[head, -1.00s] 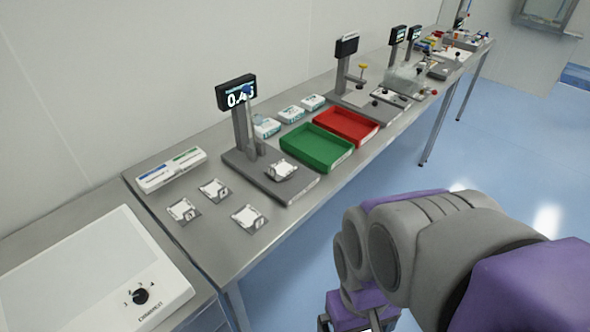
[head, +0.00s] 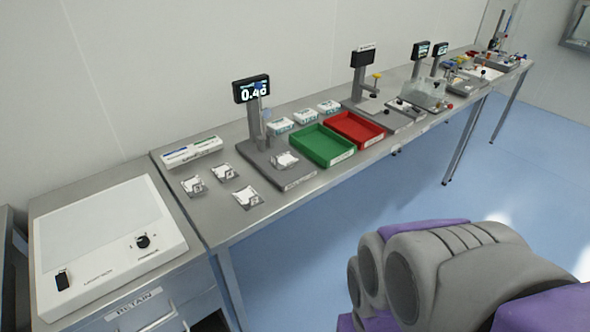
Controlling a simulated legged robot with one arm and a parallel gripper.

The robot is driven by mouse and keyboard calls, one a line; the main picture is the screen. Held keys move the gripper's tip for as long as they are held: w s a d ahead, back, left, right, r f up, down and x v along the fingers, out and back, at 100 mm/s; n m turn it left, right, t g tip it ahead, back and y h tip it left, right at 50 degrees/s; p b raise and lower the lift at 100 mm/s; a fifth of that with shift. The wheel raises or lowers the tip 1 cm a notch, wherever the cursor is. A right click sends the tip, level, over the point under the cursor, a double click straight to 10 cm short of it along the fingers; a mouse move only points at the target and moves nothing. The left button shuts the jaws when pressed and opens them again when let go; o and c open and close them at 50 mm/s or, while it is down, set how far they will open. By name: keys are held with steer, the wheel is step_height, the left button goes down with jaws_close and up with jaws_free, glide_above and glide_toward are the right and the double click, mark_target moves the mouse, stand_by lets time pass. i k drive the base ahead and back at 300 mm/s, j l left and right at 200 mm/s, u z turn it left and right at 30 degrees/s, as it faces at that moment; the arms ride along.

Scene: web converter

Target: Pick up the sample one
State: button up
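Three small white samples on clear or grey bases lie on the steel bench (head: 222,218): a left one (head: 193,186), a rear one (head: 222,172) and a front one (head: 247,197). A similar sample (head: 285,160) sits on the grey base of a gauge (head: 252,92) whose display reads about 0.4-something. The sample labels are too small to read, so I cannot tell which is sample one. My arm shows at the bottom right, in front of the bench and apart from it. My gripper is outside the picture.
A green tray (head: 322,158) and a red tray (head: 373,141) stand right of the gauge. A white box (head: 192,151) lies behind the samples. A white light panel (head: 100,230) stands on a cabinet at left. More instruments line the bench's far right. Blue floor (head: 330,240) is open in front.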

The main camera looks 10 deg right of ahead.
mark_target(280, 161)
steer(key=i+j+u, duration=0.85)
steer(key=i+j, duration=0.1)
steer(key=i, duration=0.05)
